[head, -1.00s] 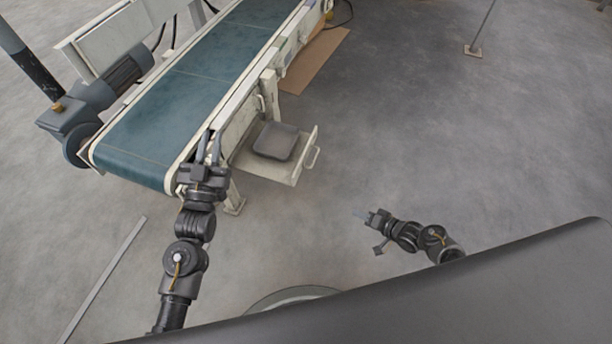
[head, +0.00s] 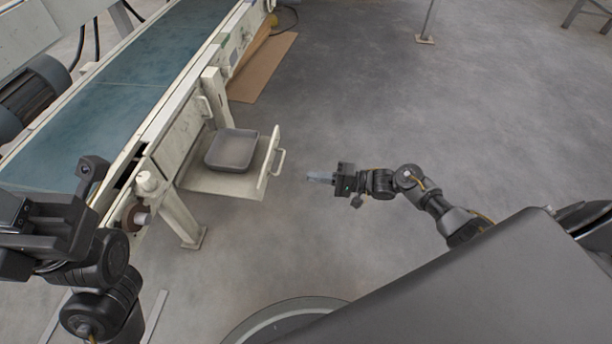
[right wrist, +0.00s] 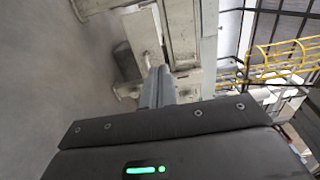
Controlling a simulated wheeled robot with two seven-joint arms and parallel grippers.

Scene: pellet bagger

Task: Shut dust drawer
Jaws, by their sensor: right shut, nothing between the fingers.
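The dust drawer (head: 266,165) is a cream tray pulled out from under the conveyor's side, left of centre in the head view. A bar handle (head: 279,161) is on its front panel. A dark grey pan (head: 232,149) sits in it. My right gripper (head: 318,177) is shut and empty, a short gap to the right of the handle, fingers pointing left at the drawer front. In the right wrist view its fingers (right wrist: 158,86) lie together before cream-coloured parts. My left gripper (head: 50,225) is at the left edge, in front of the conveyor; its fingertips are unclear.
The conveyor (head: 150,75) with a teal belt runs from lower left to the top. A cream leg (head: 185,225) stands below the drawer's near side. A brown sheet (head: 263,68) lies on the floor beyond.

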